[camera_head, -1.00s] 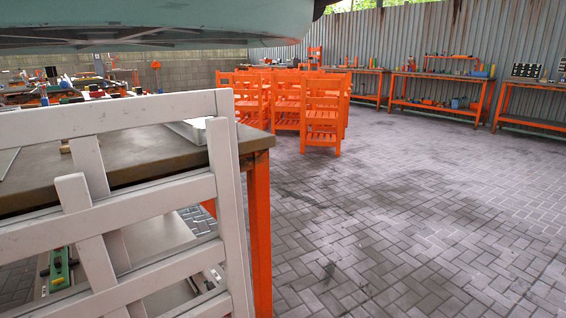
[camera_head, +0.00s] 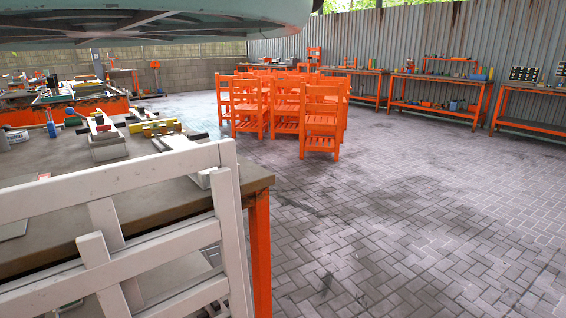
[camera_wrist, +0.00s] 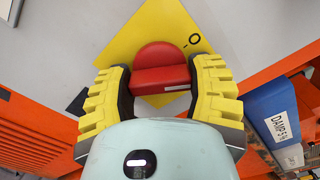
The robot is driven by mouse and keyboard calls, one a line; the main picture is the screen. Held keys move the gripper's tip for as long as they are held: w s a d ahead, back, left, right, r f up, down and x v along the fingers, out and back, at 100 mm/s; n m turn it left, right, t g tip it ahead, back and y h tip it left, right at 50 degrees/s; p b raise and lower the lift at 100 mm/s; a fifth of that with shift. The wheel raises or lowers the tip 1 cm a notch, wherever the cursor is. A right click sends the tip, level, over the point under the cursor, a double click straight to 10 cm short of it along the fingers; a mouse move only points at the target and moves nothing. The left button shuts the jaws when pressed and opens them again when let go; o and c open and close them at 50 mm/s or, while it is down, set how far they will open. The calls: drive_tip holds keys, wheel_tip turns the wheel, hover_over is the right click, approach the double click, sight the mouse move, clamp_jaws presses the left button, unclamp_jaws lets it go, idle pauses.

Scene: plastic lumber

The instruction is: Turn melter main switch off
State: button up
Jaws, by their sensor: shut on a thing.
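The red switch knob (camera_wrist: 161,74) shows in the wrist view, set on a yellow square plate (camera_wrist: 140,32) on a light grey panel (camera_wrist: 75,30). A black "O" mark with a short line lies on the plate to the upper right of the knob. Another dark mark shows near the plate's left corner, partly cut off by a finger. My gripper (camera_wrist: 163,68) has its two yellow ridged fingers on either side of the knob and is shut on it. The head view shows neither the knob nor the gripper.
In the wrist view, a blue box labelled DAMPS (camera_wrist: 272,110) lies right of my gripper, with orange parts around. In the head view, a white slatted frame (camera_head: 140,175) stands before a workbench (camera_head: 150,210). Orange chairs (camera_head: 322,120) stand behind; the paved floor at right is clear.

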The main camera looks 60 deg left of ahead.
drive_tip(key=n+p, duration=0.3)
drive_tip(key=n, duration=0.1)
drive_tip(key=shift+r+p, duration=0.3)
drive_tip(key=shift+p, duration=0.05)
drive_tip(key=shift+f+n+p, duration=0.15)
drive_tip(key=shift+n+p, duration=0.7)
drive_tip(key=shift+n, duration=0.45)
drive_tip(key=shift+f, duration=0.1)
drive_tip(key=o, duration=1.2)
drive_tip(key=shift+a, duration=0.15)
drive_tip(key=a, duration=1.2)
drive_tip(key=shift+s, duration=0.4)
drive_tip(key=shift+d, duration=0.1)
